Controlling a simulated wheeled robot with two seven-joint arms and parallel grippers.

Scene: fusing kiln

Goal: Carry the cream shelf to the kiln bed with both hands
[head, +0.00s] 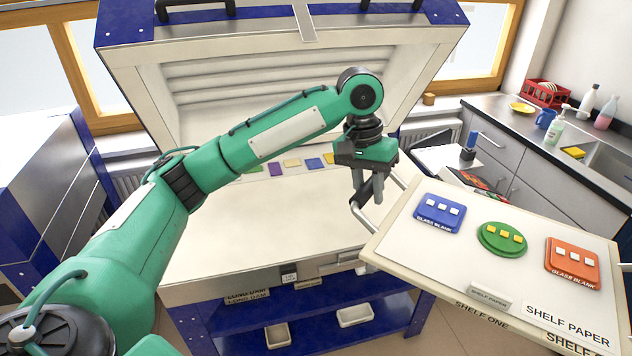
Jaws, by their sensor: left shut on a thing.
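The cream shelf (400,240) is at the right of the head view, in front of and to the right of the kiln bed (270,225). It carries a blue glass blank (438,212), a green round blank (500,239) and an orange blank (572,262), each with small squares on top. My left gripper (366,196) is shut on the handle at the shelf's left end. Part of another handle shows at the shelf's right end, at the picture's edge. My right gripper is not in view. The kiln bed is bare apart from small coloured tiles along its back.
The kiln's lid (290,80) stands open behind the bed. A blue under-frame (300,320) with small white bins is below. A counter (500,125) with a sink, bottles and a red rack stands at the back right. A blue-sided cabinet (40,190) is at the left.

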